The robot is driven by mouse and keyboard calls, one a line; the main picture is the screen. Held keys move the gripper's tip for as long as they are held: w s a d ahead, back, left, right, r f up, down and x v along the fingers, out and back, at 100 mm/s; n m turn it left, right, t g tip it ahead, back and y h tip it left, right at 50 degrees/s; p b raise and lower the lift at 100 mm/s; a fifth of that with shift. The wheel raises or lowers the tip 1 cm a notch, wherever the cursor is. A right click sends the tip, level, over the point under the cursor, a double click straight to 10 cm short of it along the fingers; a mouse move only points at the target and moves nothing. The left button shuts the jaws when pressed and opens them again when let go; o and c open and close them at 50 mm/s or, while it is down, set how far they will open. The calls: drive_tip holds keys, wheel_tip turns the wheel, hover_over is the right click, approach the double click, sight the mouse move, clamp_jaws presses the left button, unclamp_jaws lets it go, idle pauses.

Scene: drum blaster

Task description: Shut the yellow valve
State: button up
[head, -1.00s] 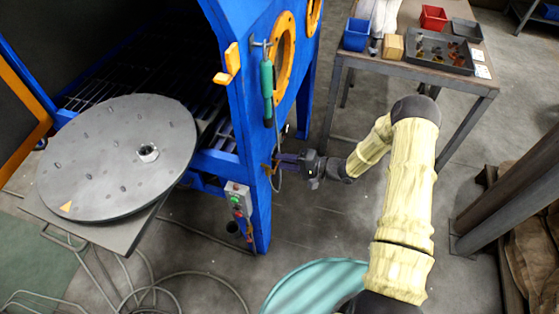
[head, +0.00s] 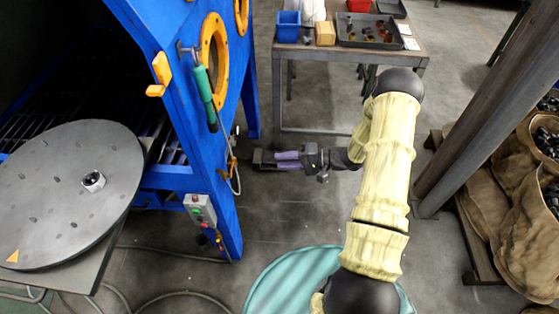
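The yellow valve (head: 232,166) is a small orange-yellow handle low on the right side of the blue blast cabinet, by a thin hose. In the head view my gripper (head: 258,159) is level with it, a short way to its right, pointing left at the cabinet. Its two purple fingers show apart with a dark gap between them, and nothing is seen between them. The fingertips look clear of the valve, though the small dark tips are hard to make out.
The blue cabinet (head: 176,75) has orange round ports and a green-handled hose (head: 205,97). A control box (head: 200,209) hangs below. A round turntable (head: 65,185) stands at left, a teal drum (head: 285,285) in front. A workbench (head: 350,58) is behind, a steel post (head: 465,135) at right.

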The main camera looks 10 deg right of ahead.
drive_tip(key=shift+a+r+p, duration=0.15)
drive_tip(key=shift+r+p, duration=0.1)
drive_tip(key=shift+p, duration=0.1)
drive_tip(key=c, duration=0.6)
drive_tip(key=a+r+h+p, duration=0.1)
drive_tip(key=r+h+p, duration=0.1)
drive_tip(key=p, duration=0.1)
drive_tip(key=a+r+g+h+p, duration=0.1)
drive_tip(key=r+p, duration=0.2)
drive_tip(key=p, duration=0.1)
drive_tip(key=a+r+h+p, duration=0.1)
drive_tip(key=r+h+p, duration=0.1)
drive_tip(key=r+p, duration=0.1)
drive_tip(key=shift+w+a+g+h+p, duration=0.25)
drive_tip(key=shift+a+g+h+p, duration=0.05)
drive_tip(key=shift+a+p, duration=0.1)
clamp_jaws()
drive_tip(key=shift+r+h+p, duration=0.35)
drive_tip(key=shift+h+p, duration=0.15)
drive_tip(key=shift+h, duration=0.1)
